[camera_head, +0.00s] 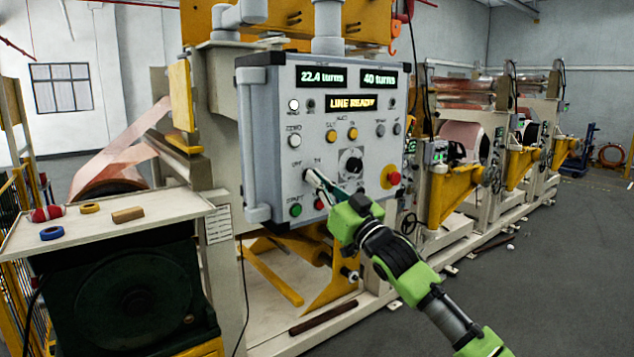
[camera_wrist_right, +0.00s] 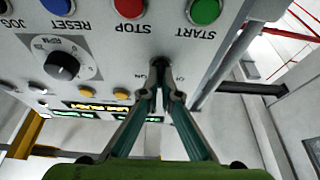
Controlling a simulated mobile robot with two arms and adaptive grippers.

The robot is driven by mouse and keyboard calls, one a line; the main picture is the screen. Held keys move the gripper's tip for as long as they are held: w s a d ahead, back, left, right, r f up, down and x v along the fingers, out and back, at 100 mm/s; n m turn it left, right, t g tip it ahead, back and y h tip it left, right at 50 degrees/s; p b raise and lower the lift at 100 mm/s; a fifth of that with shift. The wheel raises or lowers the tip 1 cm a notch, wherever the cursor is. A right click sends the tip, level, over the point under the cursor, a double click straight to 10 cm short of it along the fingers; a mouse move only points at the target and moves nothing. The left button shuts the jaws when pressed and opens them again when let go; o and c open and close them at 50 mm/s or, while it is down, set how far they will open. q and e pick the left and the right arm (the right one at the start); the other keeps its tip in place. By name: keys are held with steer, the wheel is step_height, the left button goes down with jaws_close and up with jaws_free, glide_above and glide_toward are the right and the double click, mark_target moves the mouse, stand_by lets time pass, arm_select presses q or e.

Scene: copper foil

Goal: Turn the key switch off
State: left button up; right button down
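The grey control panel (camera_head: 285,120) stands in the middle of the head view. Its key switch sits below the OFF and ON labels, where my fingertips largely hide it. My right gripper (camera_head: 313,177) reaches it from the lower right. In the right wrist view, which is upside down, the two green fingers of my right gripper (camera_wrist_right: 160,78) converge closely on the dark key switch (camera_wrist_right: 158,64) beside the OFF/ON labels. They look shut on it. The key's exact angle is hidden. My left gripper is not in view.
A green START button (camera_head: 295,210) and red STOP button (camera_head: 319,204) lie just below the switch. A black dial (camera_head: 351,161) and a red emergency button (camera_head: 393,178) sit to the right. A side table (camera_head: 160,210) with tape rolls stands at left.

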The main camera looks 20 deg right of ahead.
steer(key=shift+d+r+n+g+y+p, duration=0.1)
steer(key=shift+n+g+y+p, duration=0.5)
steer(key=shift+n, duration=0.85)
steer(key=shift+f+n+g+y+p, duration=0.1)
steer(key=shift+n+g+y+p, duration=0.25)
steer(key=shift+n+y+p, duration=0.75)
steer(key=shift+d+r+n+g+y+p, duration=0.15)
steer(key=shift+n+g+p, duration=0.3)
steer(key=shift+n, duration=1.3)
steer(key=shift+a, duration=0.1)
steer(key=c, duration=2.3)
jaws_free()
steer(key=v, duration=1.2)
